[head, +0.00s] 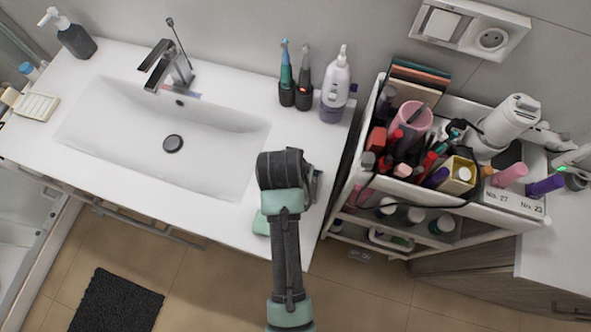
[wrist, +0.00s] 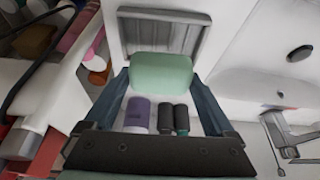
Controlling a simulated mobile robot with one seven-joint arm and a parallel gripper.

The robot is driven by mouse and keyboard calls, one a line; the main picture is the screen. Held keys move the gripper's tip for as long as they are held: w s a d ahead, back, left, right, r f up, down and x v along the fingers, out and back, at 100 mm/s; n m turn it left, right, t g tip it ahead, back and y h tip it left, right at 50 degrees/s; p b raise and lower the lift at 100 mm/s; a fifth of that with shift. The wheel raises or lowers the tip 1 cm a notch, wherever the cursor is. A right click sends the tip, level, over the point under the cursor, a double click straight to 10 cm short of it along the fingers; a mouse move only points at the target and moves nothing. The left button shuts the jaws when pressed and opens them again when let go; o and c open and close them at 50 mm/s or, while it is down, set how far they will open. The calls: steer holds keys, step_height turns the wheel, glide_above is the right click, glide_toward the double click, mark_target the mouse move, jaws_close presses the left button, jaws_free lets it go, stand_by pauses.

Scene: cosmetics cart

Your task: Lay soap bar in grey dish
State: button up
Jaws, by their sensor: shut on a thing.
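The soap bar (wrist: 160,74) is a mint-green rounded block between the fingertips of my gripper (wrist: 159,82) in the wrist view. The gripper is shut on it. The grey dish (wrist: 122,36), ribbed and rectangular, lies beyond the soap at the top of the wrist view. The soap covers the dish's lower edge in this view; I cannot tell the height gap. In the head view a green corner of the soap (head: 261,223) shows left of my arm near the counter's front edge. My arm hides the fingertips and dish there.
The sink basin (head: 145,140) lies left of my arm. A purple-and-white bottle (head: 336,88) and two toothbrushes (head: 303,88) stand at the counter's back. A crowded cart (head: 452,214) stands close on the right. A pale ribbed tray (head: 36,106) lies far left.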

steer(key=shift+f, duration=2.5)
steer(key=shift+w+f, duration=0.1)
steer(key=o, duration=1.1)
steer(key=shift+o, duration=0.2)
steer(key=v, duration=1.2)
steer(key=w+r+t, duration=0.4)
steer(key=w+r, duration=0.1)
steer(key=r, duration=0.6)
steer(key=w+r+n+t+y, duration=0.1)
steer(key=w+r+t, duration=0.35)
steer(key=r, duration=0.65)
steer(key=w+r+t, duration=0.3)
steer(key=w+r, duration=0.2)
steer(key=r, duration=0.5)
steer(key=s+r+t, duration=0.3)
steer(key=s+r, duration=0.1)
steer(key=r, duration=0.6)
steer(key=s+d+r+n+t, duration=0.1)
steer(key=s+r+t, duration=0.3)
steer(key=r, duration=0.6)
steer(key=s+r+t, duration=0.3)
steer(key=r+t, duration=0.1)
steer(key=r, duration=0.6)
steer(key=shift+s+d+r+n, duration=0.15)
steer(key=shift+s+r+n, duration=0.1)
steer(key=shift+s+n, duration=0.15)
steer(key=shift+t, duration=0.25)
